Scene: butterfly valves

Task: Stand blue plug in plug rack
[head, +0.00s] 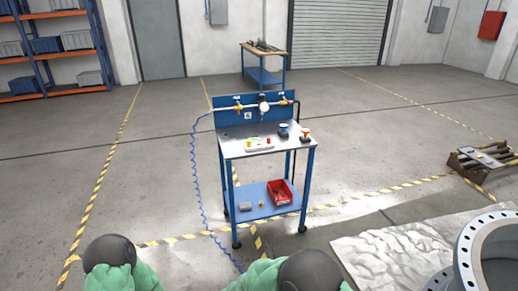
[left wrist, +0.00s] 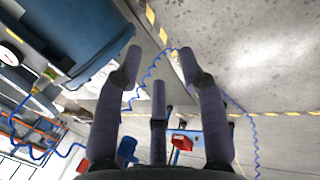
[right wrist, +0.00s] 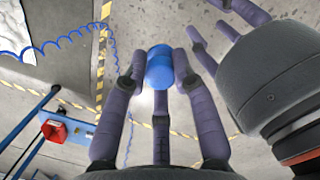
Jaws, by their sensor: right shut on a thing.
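The blue plug (right wrist: 159,66) is between the fingertips of my right gripper (right wrist: 160,76) in the right wrist view. That gripper is shut on it and holds it above the floor, away from the cart. My left gripper (left wrist: 159,65) has its fingers spread with nothing between them. Its fingers also show at the upper right of the right wrist view. Neither gripper's fingers show in the head view. A small pale tray with green and red parts (head: 259,144) lies on the cart top and looks like the plug rack; its slots are too small to make out.
The blue cart (head: 240,150) stands ahead, with pipes and valves on its back panel. A red bin (head: 280,193) sits on the lower shelf. A blue coiled hose (head: 196,165) hangs beside it.

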